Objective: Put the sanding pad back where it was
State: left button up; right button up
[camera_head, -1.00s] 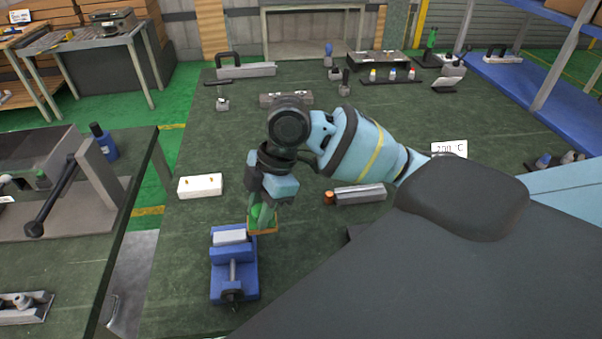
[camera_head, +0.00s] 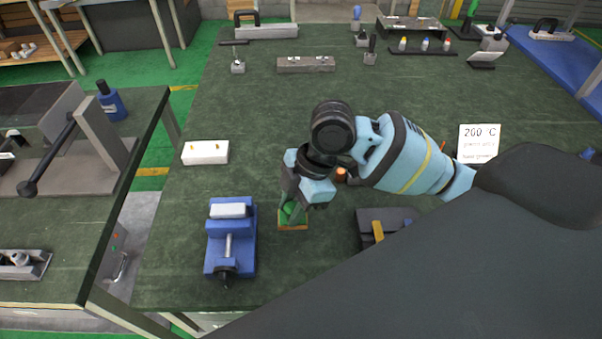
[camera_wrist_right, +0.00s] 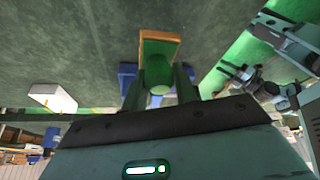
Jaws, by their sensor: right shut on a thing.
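The sanding pad (camera_head: 294,224) has a green grip and a flat orange-brown base. My right gripper (camera_head: 291,203) is shut on its green grip, with the base facing down. The pad is to the right of the blue vise, low over the green table; I cannot tell if it touches the surface. In the right wrist view the pad (camera_wrist_right: 160,46) shows between the two fingers of my gripper (camera_wrist_right: 159,84). My left gripper is not in view.
The blue vise (camera_head: 230,250) holds a light block (camera_head: 227,210). A white block (camera_head: 205,152) lies behind it. A dark box with a yellow strip (camera_head: 378,231) is to the right, partly hidden by my arm.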

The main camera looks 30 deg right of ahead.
jog(key=w+d, duration=0.2)
jog(key=w, duration=0.2)
jog(key=w+d+f, duration=0.1)
jog(key=w+d, duration=0.2)
jog(key=w, duration=0.1)
jog(key=w+d, duration=0.3)
jog(key=w, duration=0.1)
jog(key=shift+w+d+f+b, duration=0.15)
jog(key=shift+w+f+b, duration=0.1)
jog(key=shift+b, duration=0.15)
jog(key=shift+s+f, duration=0.1)
jog(key=shift+f, duration=1.6)
jog(key=shift+f, duration=0.1)
jog(key=o, duration=0.5)
jog(key=shift+f, duration=0.1)
jog(key=o, duration=0.4)
jog(key=shift+o, duration=0.2)
jog(key=v, duration=1.2)
jog(key=shift+s, duration=0.1)
